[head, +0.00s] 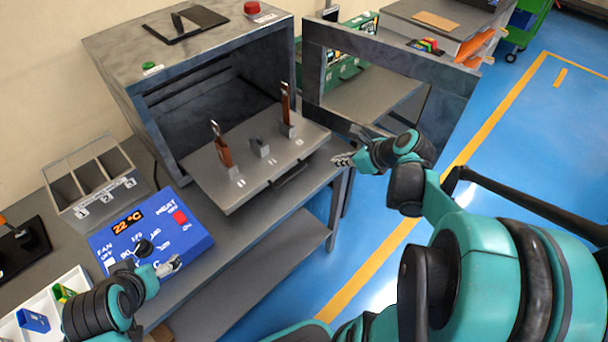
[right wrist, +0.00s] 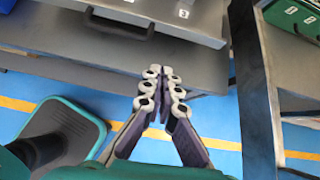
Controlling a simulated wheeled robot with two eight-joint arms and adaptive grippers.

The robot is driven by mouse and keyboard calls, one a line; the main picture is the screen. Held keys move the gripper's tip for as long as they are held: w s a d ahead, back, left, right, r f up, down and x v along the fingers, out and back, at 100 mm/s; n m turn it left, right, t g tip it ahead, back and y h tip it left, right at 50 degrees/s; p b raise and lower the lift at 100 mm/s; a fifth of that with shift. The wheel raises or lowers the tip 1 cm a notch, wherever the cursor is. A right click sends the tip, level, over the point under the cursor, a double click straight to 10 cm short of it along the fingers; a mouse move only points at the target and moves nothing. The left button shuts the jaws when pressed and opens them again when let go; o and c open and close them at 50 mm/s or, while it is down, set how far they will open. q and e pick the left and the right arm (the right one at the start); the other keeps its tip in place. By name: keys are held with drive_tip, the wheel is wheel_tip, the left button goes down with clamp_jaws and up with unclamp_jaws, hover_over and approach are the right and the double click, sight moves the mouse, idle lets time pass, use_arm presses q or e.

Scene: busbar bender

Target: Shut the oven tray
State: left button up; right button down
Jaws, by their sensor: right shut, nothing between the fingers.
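The grey oven (head: 205,75) stands open on the bench. Its flat tray (head: 235,195) is pulled out of the front, with a dark handle (head: 290,174) on its front edge. Two copper-coloured bars stand in holders on the tray, and a middle holder looks empty. My right gripper (head: 343,159) is shut and empty, to the right of the handle and apart from it. In the right wrist view the closed fingertips (right wrist: 162,75) are below and right of the handle (right wrist: 118,28). My left gripper (head: 170,266) is by the blue control box; its finger gap is unclear.
The oven door (head: 455,85) is swung open to the right, close behind my right gripper; its frame also shows in the right wrist view (right wrist: 262,100). The blue control box (head: 150,236) reads 22 °C. A grey sectioned bin (head: 110,200) stands left of the oven.

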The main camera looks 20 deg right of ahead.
sight(305, 157)
drive_tip(key=shift+m, duration=0.3)
drive_tip(key=b+x, duration=0.4)
drive_tip(key=x, duration=0.6)
drive_tip(key=shift+s+d+f, duration=0.1)
drive_tip(key=shift+d, duration=0.1)
drive_tip(key=w, duration=0.1)
drive_tip(key=w+a+b, duration=0.1)
drive_tip(key=w, duration=0.1)
drive_tip(key=shift+w+a+f, duration=0.1)
drive_tip(key=shift+w, duration=0.05)
drive_tip(key=shift+w+a, duration=0.15)
drive_tip(key=shift+w, duration=0.25)
drive_tip(key=shift+w, duration=0.1)
